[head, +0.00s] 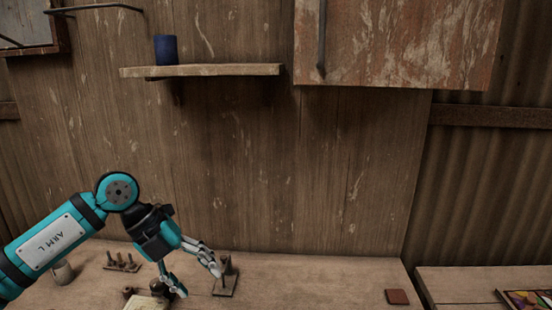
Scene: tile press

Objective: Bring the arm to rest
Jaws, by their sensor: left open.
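My left arm comes in from the left in the head view, bent at a teal and black joint, with its hand pointing down over the wooden table (310,275). My left gripper (196,279) is open, its two grey fingers spread apart just above the table. One finger is close to a small dark stand with a peg (226,286); I cannot tell whether they touch. Nothing shows between the fingers. Below the gripper is a pale block-like item (146,302), partly hidden by the hand. My right gripper is out of view.
A pegged rack (122,263) and a small cup (62,272) are at the table's left. A reddish-brown tile (397,297) lies near the right edge. A shelf (215,71) holds a blue cup (166,49); a rusty cabinet (400,40) hangs right. The table's middle right is clear.

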